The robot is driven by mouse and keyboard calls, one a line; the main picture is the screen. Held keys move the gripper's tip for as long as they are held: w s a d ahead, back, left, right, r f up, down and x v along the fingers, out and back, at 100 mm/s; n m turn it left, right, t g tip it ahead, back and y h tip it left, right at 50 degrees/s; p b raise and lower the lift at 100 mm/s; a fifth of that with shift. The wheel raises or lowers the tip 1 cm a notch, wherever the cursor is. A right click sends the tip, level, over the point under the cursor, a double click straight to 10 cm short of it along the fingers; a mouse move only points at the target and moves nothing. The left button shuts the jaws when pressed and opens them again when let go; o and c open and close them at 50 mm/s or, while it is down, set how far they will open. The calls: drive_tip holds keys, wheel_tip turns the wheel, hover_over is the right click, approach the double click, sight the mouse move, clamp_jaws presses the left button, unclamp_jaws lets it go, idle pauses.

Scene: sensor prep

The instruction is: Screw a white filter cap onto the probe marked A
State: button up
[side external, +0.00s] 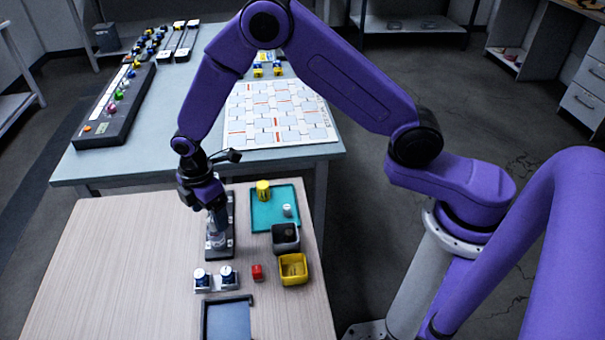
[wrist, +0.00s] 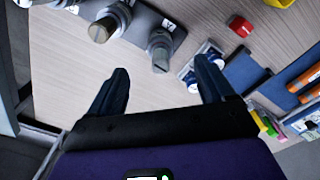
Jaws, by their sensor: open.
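My gripper (side external: 216,206) is open and empty above the dark probe rack (side external: 230,250). In the wrist view its two fingers (wrist: 162,70) are spread apart with bare table between them. Two grey metal probes (wrist: 101,28) (wrist: 160,50) stand on the rack beyond the fingertips. A small white label (wrist: 168,24) with a dark mark lies by the second probe; I cannot read it surely. A small white cylinder (side external: 287,210), perhaps a filter cap, stands on the teal tray (side external: 260,222). My gripper hides part of the rack in the side view.
A holder (side external: 214,289) with two blue, white-topped pieces stands in front of the rack. A red cube (side external: 257,272), yellow bin (side external: 294,280), dark bin (side external: 286,247) and blue tray (side external: 229,322) are nearby. A yellow cylinder (side external: 263,190) stands on the teal tray. The left tabletop is clear.

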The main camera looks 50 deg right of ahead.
sight(212, 220)
drive_tip(key=shift+r, duration=2.25)
drive_tip(key=shift+s+r, duration=0.1)
drive_tip(key=s+d+r+m, duration=0.1)
drive_tip(key=s+d+r, duration=0.2)
drive_tip(key=s+r, duration=0.3)
drive_tip(key=s+d+r+m, duration=0.1)
drive_tip(key=s+d+r, duration=0.25)
drive_tip(key=s, duration=0.45)
drive_tip(key=s+d+r+m, duration=0.2)
drive_tip(key=s+d+r, duration=0.2)
drive_tip(key=s+d, duration=0.7)
drive_tip(key=s, duration=0.5)
drive_tip(key=shift+s+r+m, duration=0.2)
drive_tip(key=shift+s+m, duration=0.1)
drive_tip(key=shift+m, duration=0.1)
